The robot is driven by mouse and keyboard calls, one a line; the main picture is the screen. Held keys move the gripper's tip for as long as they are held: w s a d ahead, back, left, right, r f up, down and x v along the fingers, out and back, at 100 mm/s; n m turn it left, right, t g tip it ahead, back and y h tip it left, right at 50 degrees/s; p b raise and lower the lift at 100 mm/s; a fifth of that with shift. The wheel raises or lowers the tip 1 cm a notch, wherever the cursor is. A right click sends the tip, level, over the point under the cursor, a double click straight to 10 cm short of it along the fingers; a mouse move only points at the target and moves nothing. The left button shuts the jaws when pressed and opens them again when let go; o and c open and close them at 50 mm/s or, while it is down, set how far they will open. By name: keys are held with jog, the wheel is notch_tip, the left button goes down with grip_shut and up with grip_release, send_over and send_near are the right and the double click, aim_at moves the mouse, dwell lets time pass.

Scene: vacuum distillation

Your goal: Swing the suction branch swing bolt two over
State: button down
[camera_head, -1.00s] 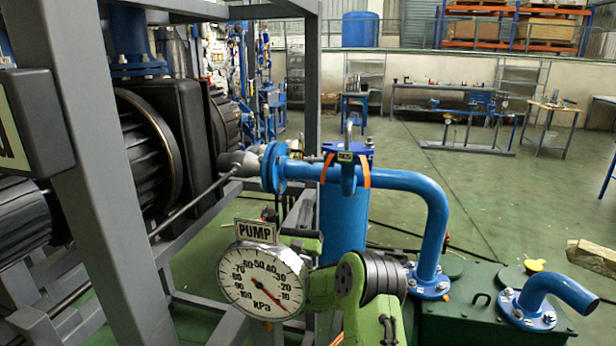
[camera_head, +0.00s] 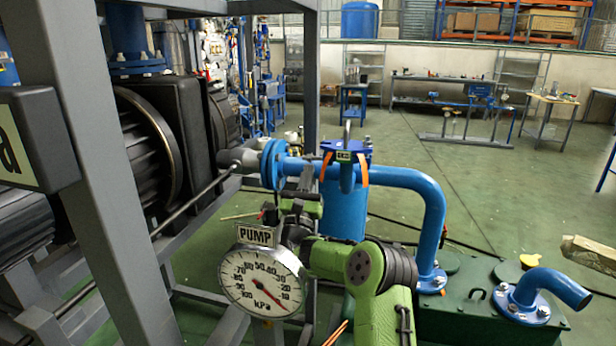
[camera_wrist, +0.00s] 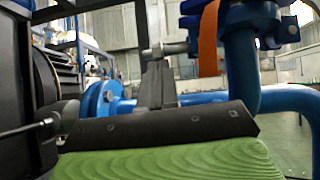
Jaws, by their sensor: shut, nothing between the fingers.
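The blue suction branch pipe (camera_head: 400,178) runs from a round flange (camera_head: 270,164) across a blue vessel (camera_head: 344,212) with a bolted lid (camera_head: 347,150). In the wrist view a metal swing bolt (camera_wrist: 165,49) with a nut juts left, level, from the blue lid fitting (camera_wrist: 258,18); I cannot tell its number. My gripper (camera_wrist: 158,66) is shut and empty, its grey fingers pointing up just below this bolt. I cannot tell whether they touch it.
An orange strap (camera_wrist: 208,40) hangs beside the bolt. The pump gauge (camera_head: 263,281) stands close to my arm. A grey steel frame (camera_head: 105,170) and a black motor (camera_head: 150,130) are on the left. A green tank (camera_head: 480,300) is at lower right. Open floor lies behind.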

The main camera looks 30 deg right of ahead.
aim_at(306, 158)
jog(key=shift+w+a+r+m+g+h+b, duration=0.15)
jog(key=shift+m+g+h, duration=0.35)
jog(key=shift+m, duration=0.25)
jog(key=shift+w+r+m+g+h+b, duration=0.15)
jog(key=shift+m+g+h, duration=0.25)
jog(key=shift+m+g, duration=0.3)
jog(key=m+g+h, duration=0.1)
jog(key=m+g, duration=0.1)
jog(key=r+m+g+h+b, duration=0.1)
jog(key=m+g, duration=0.1)
jog(key=m, duration=0.1)
jog(key=m+g, duration=0.2)
jog(key=m, duration=0.1)
jog(key=shift+w+a+r+m+g+h+b, duration=0.25)
jog(key=shift+a+r+g+h+b, duration=0.05)
jog(key=shift+r+g+h+b, duration=0.1)
jog(key=shift+r+m, duration=0.3)
jog(key=shift+m, duration=0.2)
jog(key=shift+s+d+r+m+g, duration=0.25)
jog(key=shift+r+m+g, duration=0.4)
jog(key=shift+r+m, duration=0.2)
jog(key=shift+s+d+r+m+g, duration=0.25)
jog(key=shift+r+m+g, duration=0.5)
jog(key=shift+r, duration=0.25)
jog(key=shift+s+d+r+m+g, duration=0.25)
jog(key=shift+r+m+g, duration=0.35)
jog(key=shift+r+m, duration=0.25)
jog(key=shift+s+r, duration=0.1)
jog(key=shift+r, duration=0.15)
